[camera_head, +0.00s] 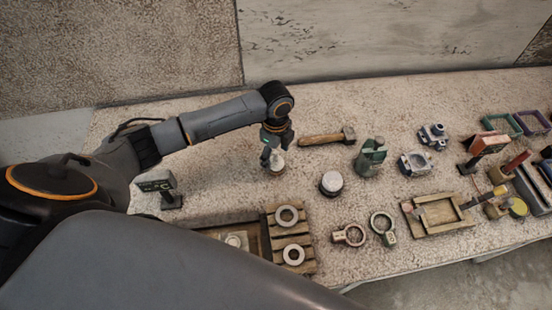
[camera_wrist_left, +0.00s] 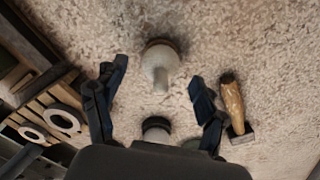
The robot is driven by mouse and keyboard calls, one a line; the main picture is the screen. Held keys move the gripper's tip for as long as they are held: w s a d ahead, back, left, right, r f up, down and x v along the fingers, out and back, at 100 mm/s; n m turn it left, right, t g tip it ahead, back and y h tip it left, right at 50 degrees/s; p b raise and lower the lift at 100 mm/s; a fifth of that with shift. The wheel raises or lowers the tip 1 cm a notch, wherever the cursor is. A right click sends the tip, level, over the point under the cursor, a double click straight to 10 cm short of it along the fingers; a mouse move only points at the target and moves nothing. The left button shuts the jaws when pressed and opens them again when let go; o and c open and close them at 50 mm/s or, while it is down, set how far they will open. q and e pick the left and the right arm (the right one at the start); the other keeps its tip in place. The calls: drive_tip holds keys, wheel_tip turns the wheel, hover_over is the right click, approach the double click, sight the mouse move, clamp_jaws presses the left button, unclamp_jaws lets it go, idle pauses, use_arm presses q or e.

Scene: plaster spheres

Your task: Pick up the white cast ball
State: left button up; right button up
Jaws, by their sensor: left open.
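A whitish rounded piece (camera_wrist_left: 160,66), which I take for the white cast ball, sits in a brown ring-like base on the rough tabletop. In the wrist view it has a narrower pale part pointing toward the camera. In the head view this piece (camera_head: 278,168) is partly hidden by my left gripper (camera_head: 271,153), which points down just above it. In the wrist view my left gripper (camera_wrist_left: 158,75) is open, with its two dark fingers apart and the pale piece between and beyond them. I cannot tell whether they touch it. My right gripper is not in view.
A round white-topped piece with a dark base (camera_head: 331,182) stands to the right. A wooden-handled hammer (camera_head: 325,137) lies behind, and a green metal part (camera_head: 371,157) stands farther right. A slatted wooden pallet with pale rings (camera_head: 290,237) is in front. Tools and trays crowd the right side.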

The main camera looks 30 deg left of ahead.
use_arm(q)
drive_tip(key=shift+f, duration=0.85)
drive_tip(key=c, duration=1.3)
drive_tip(key=shift+o, duration=0.2)
drive_tip(key=shift+w+r, duration=0.1)
drive_tip(key=shift+r, duration=0.1)
